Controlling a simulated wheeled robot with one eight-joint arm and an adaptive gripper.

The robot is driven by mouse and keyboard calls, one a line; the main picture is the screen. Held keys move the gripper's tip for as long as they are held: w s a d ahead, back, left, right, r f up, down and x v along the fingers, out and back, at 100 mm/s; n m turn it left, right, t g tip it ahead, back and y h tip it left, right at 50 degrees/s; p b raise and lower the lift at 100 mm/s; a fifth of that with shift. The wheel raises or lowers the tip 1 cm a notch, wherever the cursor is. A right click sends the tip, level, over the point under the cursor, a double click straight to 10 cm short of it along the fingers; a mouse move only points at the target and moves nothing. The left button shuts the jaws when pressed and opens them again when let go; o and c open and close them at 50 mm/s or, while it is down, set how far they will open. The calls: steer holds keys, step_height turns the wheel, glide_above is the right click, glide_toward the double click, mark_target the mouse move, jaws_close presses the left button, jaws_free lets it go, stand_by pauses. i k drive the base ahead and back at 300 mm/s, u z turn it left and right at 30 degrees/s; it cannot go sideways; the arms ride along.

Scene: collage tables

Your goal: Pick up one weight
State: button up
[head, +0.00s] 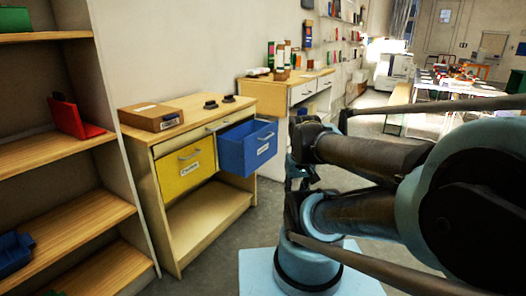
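Two small dark objects, which look like weights, lie on the wooden top of the cabinet (190,116) in the head view. One dark object (210,104) is nearer the middle of the top, and the other (229,98) is just right of it, apart from it. They are too small to make out in detail. My arm fills the right side of the view, well apart from both objects. I cannot make out my gripper or its fingers.
A cardboard box (151,117) sits left on the cabinet top. The blue drawer (247,147) is pulled out; the yellow drawer (185,168) is beside it. Wooden shelves (60,150) stand at left. Another cabinet (300,92) with bottles stands behind. Grey floor shows in front.

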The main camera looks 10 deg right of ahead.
mark_target(209, 105)
steer(key=u, duration=0.05)
steer(key=k, duration=0.45)
steer(key=u, duration=0.35)
steer(key=i, duration=1.5)
steer(key=z, duration=0.4)
